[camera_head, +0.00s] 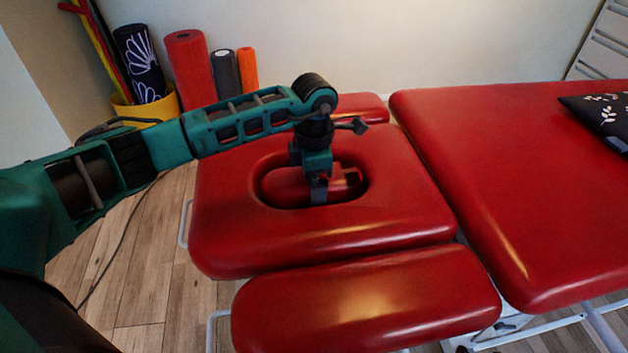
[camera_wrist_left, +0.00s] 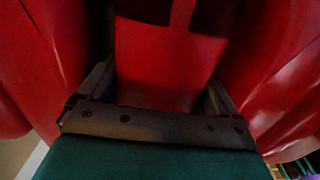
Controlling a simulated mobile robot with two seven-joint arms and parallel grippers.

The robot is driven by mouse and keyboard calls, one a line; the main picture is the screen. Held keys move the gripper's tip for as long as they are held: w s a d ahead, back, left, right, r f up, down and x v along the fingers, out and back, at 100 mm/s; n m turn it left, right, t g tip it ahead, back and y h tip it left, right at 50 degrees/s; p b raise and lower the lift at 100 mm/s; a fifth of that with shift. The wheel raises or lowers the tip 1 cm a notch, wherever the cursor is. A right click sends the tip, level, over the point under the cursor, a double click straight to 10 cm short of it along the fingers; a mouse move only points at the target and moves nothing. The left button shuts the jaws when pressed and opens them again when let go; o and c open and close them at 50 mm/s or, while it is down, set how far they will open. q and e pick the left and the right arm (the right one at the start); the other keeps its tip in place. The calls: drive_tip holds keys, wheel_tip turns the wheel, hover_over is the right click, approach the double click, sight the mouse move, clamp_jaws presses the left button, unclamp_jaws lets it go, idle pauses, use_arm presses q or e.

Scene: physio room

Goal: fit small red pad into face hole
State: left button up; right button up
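The red face-rest section (camera_head: 225,215) of the couch has an oval face hole (camera_head: 262,188) with a dark inner edge. The small red pad (camera_head: 288,184) shows inside the hole, below the rim on the near and left sides. My left gripper (camera_head: 319,192) points down into the hole, over the pad's right part. In the left wrist view the red pad (camera_wrist_left: 160,70) fills the space between the two spread fingers (camera_wrist_left: 162,82). Whether the fingers press on it cannot be told. The arm hides part of the hole's far side. My right gripper is out of view.
A red armrest pad (camera_head: 365,305) lies in front of the face-rest section. The main couch top (camera_head: 510,170) is to the right, with a dark patterned cushion (camera_head: 600,115). Rolled mats and rollers (camera_head: 190,65) stand by the wall, beside a yellow bin (camera_head: 150,108).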

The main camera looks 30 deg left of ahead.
use_arm(q)
drive_tip(key=shift+o, duration=0.6)
wheel_tip(320, 180, up, 13)
drive_tip(key=p, duration=0.2)
drive_tip(key=shift+p, duration=0.4)
drive_tip(key=shift+f, duration=0.1)
